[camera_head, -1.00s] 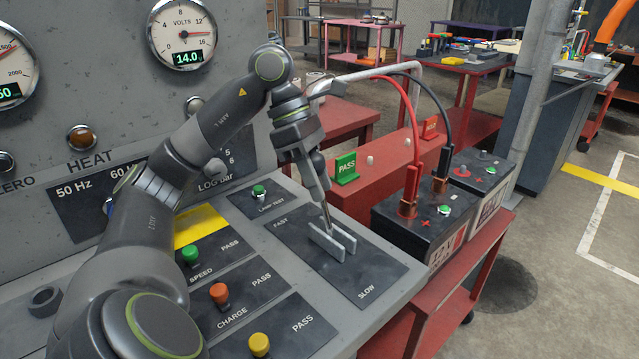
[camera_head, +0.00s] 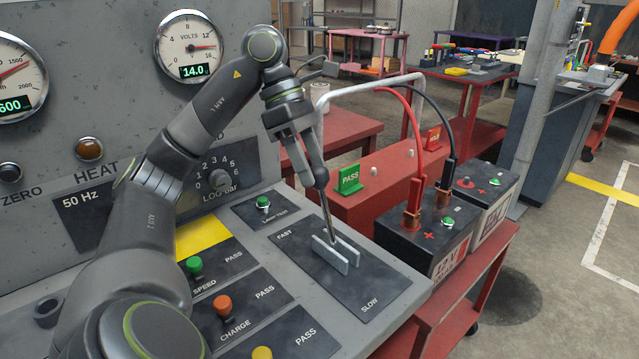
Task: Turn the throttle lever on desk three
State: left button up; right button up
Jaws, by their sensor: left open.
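The throttle lever (camera_head: 329,216) is a thin metal rod standing between two pale parallel plates on the sloping panel, slightly tilted, between the words FAST and SLOW. My left gripper (camera_head: 317,178) is open and comes down from above at the lever's upper end. Its fingers overlap the top of the lever, so I cannot tell whether they touch it. My right gripper is not in view.
The desk panel (camera_head: 205,275) has green, orange and yellow buttons left of the lever. A black battery (camera_head: 428,232) with red and black cables stands to the right, near a green PASS sign (camera_head: 349,180). Gauges (camera_head: 190,47) sit on the upright panel.

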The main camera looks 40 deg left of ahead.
pick_arm(q)
jog(key=p+v, duration=0.9)
jog(key=v, duration=0.3)
jog(key=shift+p, duration=0.4)
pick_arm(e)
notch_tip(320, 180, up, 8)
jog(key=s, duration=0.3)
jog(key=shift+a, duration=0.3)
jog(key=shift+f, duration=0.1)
